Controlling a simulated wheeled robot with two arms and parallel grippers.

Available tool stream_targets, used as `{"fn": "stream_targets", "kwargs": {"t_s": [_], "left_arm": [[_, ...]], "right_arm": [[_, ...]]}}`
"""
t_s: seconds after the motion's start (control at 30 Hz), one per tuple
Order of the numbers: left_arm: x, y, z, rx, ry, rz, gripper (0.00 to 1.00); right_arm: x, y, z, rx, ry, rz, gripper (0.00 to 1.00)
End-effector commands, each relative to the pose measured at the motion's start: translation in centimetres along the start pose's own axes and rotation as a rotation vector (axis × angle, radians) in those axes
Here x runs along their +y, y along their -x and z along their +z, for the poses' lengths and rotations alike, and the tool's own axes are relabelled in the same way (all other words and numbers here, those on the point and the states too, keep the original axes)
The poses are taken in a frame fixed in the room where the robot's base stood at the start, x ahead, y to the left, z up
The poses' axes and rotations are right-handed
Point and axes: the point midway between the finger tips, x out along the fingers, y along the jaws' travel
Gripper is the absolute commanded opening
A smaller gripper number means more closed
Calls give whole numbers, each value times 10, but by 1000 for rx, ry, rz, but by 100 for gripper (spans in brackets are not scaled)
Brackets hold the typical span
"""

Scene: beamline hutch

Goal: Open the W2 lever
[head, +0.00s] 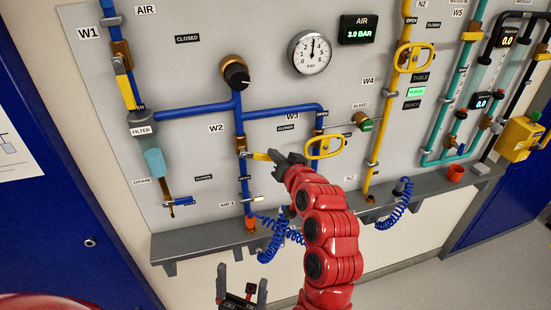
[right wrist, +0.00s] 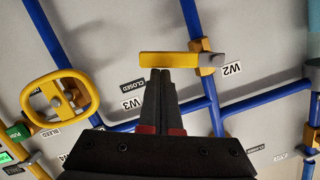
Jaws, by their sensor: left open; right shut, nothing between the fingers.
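The W2 lever (head: 261,156) is a yellow handle on a brass valve (head: 241,145) on the vertical blue pipe. It sticks out sideways to the right, across the pipe's line. In the right wrist view, which is turned over, the lever (right wrist: 165,59) lies level beside the W2 label (right wrist: 231,69). My right gripper (head: 279,157) is shut and empty at the lever's free end. In the right wrist view its fingertips (right wrist: 160,73) are right at the lever's edge; I cannot tell if they touch. My left gripper (head: 243,285) is open and empty, low in front of the panel.
The W3 yellow oval handle (head: 326,147) is just right of my right gripper; it also shows in the right wrist view (right wrist: 57,98). A green bleed knob (head: 365,125) is beyond it. A grey shelf (head: 205,243) with coiled blue hoses (head: 272,240) runs below.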

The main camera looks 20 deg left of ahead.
Motion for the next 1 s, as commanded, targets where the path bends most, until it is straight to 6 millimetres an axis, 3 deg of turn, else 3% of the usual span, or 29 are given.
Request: {"fn": "stream_targets", "kwargs": {"t_s": [0.03, 0.3, 0.8, 1.0], "left_arm": [[1, 12, 2, 0, 0, 0, 86], [2, 34, 6, 0, 0, 0, 86], [2, 51, 9, 0, 0, 0, 86], [3, 54, 9, 0, 0, 0, 86]], "right_arm": [[6, -2, 10, -3, -43, -9, 0], [9, -7, 27, -4, -295, -72, 0], [3, -14, 59, -7, -751, -186, 0], [-3, -17, 68, -5, -738, -185, 0]]}}
